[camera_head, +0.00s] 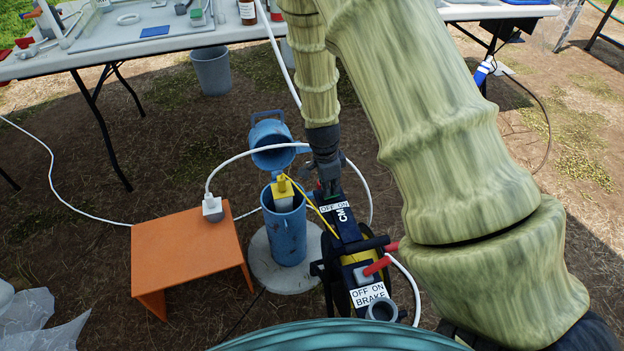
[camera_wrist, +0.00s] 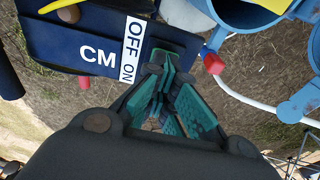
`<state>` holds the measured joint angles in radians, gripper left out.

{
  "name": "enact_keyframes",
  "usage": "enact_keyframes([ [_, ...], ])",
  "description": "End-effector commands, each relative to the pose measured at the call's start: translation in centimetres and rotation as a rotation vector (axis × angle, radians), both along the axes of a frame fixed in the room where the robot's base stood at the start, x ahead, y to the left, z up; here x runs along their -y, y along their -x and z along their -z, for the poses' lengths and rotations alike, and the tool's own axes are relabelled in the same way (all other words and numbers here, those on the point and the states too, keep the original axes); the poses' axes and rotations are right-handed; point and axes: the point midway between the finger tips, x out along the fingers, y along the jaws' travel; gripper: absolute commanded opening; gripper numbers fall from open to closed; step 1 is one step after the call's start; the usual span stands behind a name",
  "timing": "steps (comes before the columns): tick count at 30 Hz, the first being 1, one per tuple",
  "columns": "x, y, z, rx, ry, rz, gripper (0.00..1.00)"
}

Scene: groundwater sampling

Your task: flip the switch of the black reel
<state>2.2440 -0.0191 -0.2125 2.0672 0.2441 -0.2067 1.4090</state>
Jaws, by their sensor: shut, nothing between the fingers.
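The black reel (camera_head: 349,232) stands beside the blue well pipe, with a yellow part inside its frame. Its dark panel (camera_wrist: 60,40) bears "CM" and a white "OFF ON" label (camera_wrist: 132,50); the label also shows in the head view (camera_head: 334,207). My gripper (camera_head: 327,188) is shut and empty, pointing down at the panel's far end, close beside this label. Its teal fingers (camera_wrist: 163,65) show in the wrist view. A small red piece (camera_wrist: 213,63) sits just right of the fingers; I cannot tell if it is the switch tip. Contact is unclear.
A red lever (camera_head: 377,265) is near the "OFF ON BRAKE" label (camera_head: 369,295). The blue well pipe (camera_head: 285,235) has its lid (camera_head: 270,140) open and a yellow-white piece (camera_head: 283,193) on its rim. An orange stool (camera_head: 185,255) stands left. A white cable arcs close to my gripper.

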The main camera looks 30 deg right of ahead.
Motion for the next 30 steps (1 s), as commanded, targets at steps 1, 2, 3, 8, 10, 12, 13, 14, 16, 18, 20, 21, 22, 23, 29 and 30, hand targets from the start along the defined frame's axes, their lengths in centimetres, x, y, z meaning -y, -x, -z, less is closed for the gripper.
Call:
enact_keyframes([
  [1, -0.2, 0.3, 0.8, -0.005, -0.009, 0.002, 0.0],
  [2, -0.2, 0.3, 0.8, -0.005, -0.01, 0.002, 0.0],
  [3, -0.2, 0.3, 0.8, -0.005, -0.01, 0.003, 0.0],
  [8, -0.2, 0.4, 0.8, -0.007, -0.01, 0.003, 0.0],
  [10, -0.3, 0.4, 0.7, -0.008, -0.01, 0.004, 0.0],
  [12, -0.5, 0.3, 0.6, -0.008, -0.01, 0.003, 0.0],
  [13, -0.6, 0.3, 0.5, -0.008, -0.01, 0.003, 0.0],
  [14, -0.8, 0.3, 0.5, -0.008, -0.01, 0.002, 0.0],
  [16, -1.2, 0.2, 0.4, -0.009, -0.011, 0.001, 0.0],
  [18, -1.6, 0.1, 0.3, -0.009, -0.012, 0.0, 0.0],
  [20, -1.9, 0.0, 0.3, -0.009, -0.013, -0.002, 0.0],
  [21, -2.0, 0.0, 0.3, -0.009, -0.013, -0.003, 0.0],
  [22, -2.1, -0.1, 0.3, -0.008, -0.013, -0.004, 0.0],
  [23, -2.1, -0.1, 0.3, -0.008, -0.013, -0.004, 0.0],
  [29, -2.1, -0.2, 0.2, -0.005, -0.012, -0.003, 0.0],
  [30, -2.1, -0.2, 0.2, -0.004, -0.012, -0.003, 0.0],
])
